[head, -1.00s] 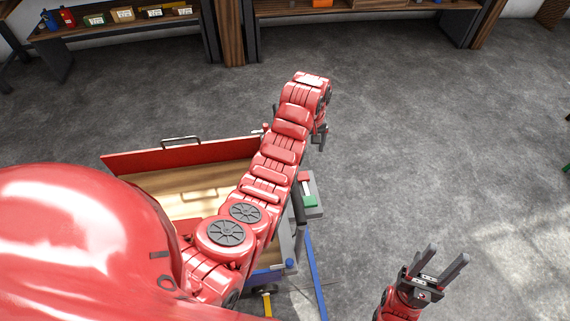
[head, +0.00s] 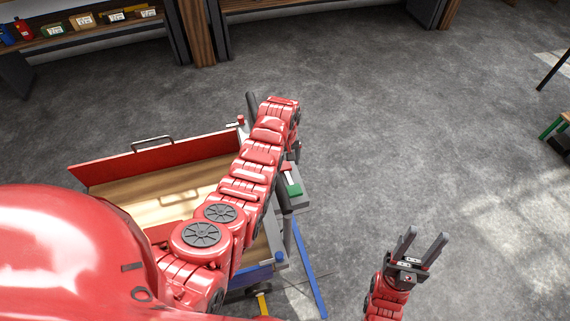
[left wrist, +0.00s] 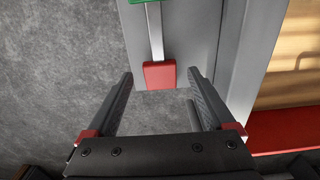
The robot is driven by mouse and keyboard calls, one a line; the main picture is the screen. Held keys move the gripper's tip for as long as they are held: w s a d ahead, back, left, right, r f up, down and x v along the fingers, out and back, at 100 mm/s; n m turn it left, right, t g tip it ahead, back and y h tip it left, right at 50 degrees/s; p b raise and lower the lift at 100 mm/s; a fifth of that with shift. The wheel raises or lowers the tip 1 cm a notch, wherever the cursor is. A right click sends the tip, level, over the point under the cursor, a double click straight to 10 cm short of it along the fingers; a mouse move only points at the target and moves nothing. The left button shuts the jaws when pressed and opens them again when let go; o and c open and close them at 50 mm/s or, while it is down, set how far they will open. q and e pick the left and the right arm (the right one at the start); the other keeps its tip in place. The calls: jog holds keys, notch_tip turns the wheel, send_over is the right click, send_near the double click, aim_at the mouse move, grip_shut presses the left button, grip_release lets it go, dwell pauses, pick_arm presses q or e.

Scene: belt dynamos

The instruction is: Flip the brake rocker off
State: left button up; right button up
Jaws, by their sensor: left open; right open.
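The brake rocker (left wrist: 154,32) shows in the left wrist view as a pale bar on a grey housing (left wrist: 196,30), with a red block (left wrist: 159,75) at its near end and a green part (left wrist: 146,1) at its far end. Which way it is tilted, I cannot tell. In the head view its green part (head: 294,190) shows at the cart's right side, beside my left arm. My left gripper (left wrist: 160,76) is open, its fingers to either side of the red end, with no clear contact. My right gripper (head: 427,235) is open and empty over the floor.
The cart has a wooden bed (head: 130,194), a red end panel (head: 110,170) and a blue frame bar (head: 309,268). A shelf (head: 95,28) with small boxes stands at the back left. A green-legged stool (head: 553,127) is at the right edge. Floor between is clear.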

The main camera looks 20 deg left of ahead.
pick_arm(q)
jog(key=shift+f, duration=1.05)
grip_shut()
